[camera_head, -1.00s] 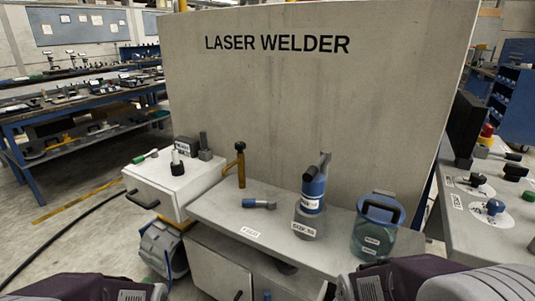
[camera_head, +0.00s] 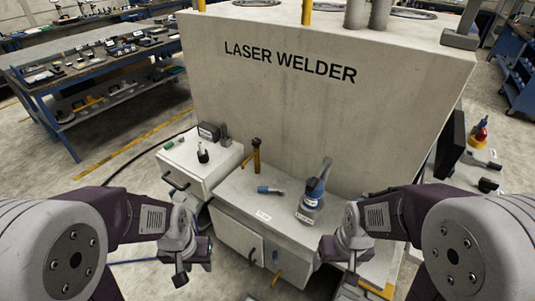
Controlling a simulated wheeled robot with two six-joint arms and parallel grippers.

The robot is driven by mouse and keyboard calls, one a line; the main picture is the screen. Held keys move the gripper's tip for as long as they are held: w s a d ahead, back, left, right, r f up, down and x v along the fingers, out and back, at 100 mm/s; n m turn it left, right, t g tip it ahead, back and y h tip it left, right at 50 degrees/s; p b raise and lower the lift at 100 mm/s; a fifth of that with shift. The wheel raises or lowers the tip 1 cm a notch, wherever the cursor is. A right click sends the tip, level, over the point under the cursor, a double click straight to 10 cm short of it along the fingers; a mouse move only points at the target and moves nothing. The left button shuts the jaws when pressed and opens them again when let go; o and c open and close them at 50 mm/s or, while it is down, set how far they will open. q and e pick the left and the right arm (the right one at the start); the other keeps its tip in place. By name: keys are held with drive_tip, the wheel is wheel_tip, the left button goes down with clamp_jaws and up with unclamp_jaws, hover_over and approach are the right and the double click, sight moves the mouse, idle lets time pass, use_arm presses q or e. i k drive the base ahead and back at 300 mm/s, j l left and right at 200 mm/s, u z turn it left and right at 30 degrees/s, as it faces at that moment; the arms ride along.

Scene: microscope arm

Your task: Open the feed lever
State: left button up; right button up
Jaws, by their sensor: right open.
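The laser welder (camera_head: 290,110) is a large grey machine with a front ledge (camera_head: 232,192). A blue and grey upright device with a lever on top (camera_head: 314,188) stands to the right. I cannot tell which is the feed lever. My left gripper (camera_head: 193,268) is in front of the machine, left of the ledge; its jaw gap is unclear. My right gripper (camera_head: 335,268) is open. Both are apart from the levers.
A white cabinet (camera_head: 215,165) with a black handle and small parts on top stands left of the ledge. A lower white door (camera_head: 240,240) is below the ledge. A dark screen (camera_head: 450,145) and side table are at right. A blue workbench (camera_head: 60,115) stands at far left.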

sight(270, 190)
drive_tip(key=j+z, duration=0.3)
drive_tip(key=k+j+z, duration=0.25)
drive_tip(key=j+z, duration=1.6)
